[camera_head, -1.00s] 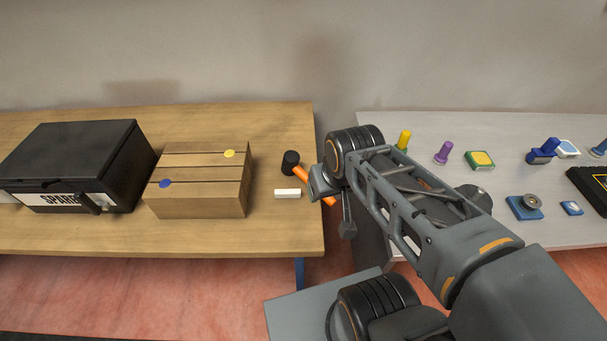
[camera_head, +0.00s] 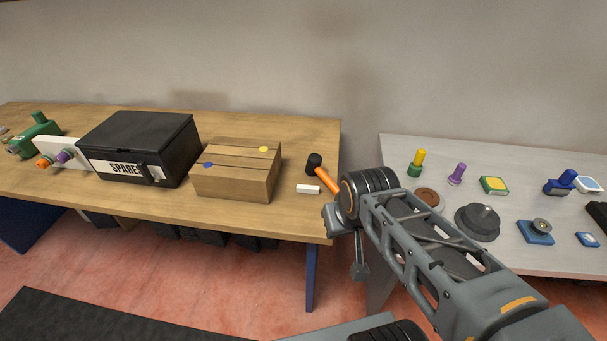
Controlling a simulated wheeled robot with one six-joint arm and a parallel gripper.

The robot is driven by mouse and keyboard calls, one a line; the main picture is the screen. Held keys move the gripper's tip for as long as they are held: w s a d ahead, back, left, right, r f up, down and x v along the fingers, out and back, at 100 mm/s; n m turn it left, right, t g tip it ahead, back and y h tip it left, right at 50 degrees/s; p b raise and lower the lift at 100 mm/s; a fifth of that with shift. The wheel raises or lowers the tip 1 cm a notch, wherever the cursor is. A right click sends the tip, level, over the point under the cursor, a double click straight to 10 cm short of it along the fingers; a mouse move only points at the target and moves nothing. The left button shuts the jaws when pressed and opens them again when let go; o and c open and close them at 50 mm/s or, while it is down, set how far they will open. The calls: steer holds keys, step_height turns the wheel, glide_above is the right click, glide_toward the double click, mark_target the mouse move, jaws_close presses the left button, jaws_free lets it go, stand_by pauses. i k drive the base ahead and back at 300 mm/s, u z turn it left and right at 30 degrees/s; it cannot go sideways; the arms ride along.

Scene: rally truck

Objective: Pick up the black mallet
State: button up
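The mallet has a black head (camera_head: 314,162) and an orange handle (camera_head: 327,182). It lies on the right end of the wooden table (camera_head: 225,222), and the end of its handle is hidden behind my arm. My gripper (camera_head: 334,219) is at the end of the arm, beside the table's right edge and just below the mallet's handle in the picture. I cannot see its fingers clearly or tell how far it is from the mallet.
A white block (camera_head: 308,189) lies just below the mallet. A wooden box (camera_head: 235,183) and a black SPARES case (camera_head: 135,160) stand to its left. A grey table (camera_head: 460,143) at right holds several small parts, beyond a gap between the tables.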

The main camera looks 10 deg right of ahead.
mark_target(313, 168)
steer(key=u, duration=2.75)
steer(key=k, duration=1.05)
steer(key=z, duration=1)
steer(key=i, duration=0.5)
steer(key=u, duration=0.05)
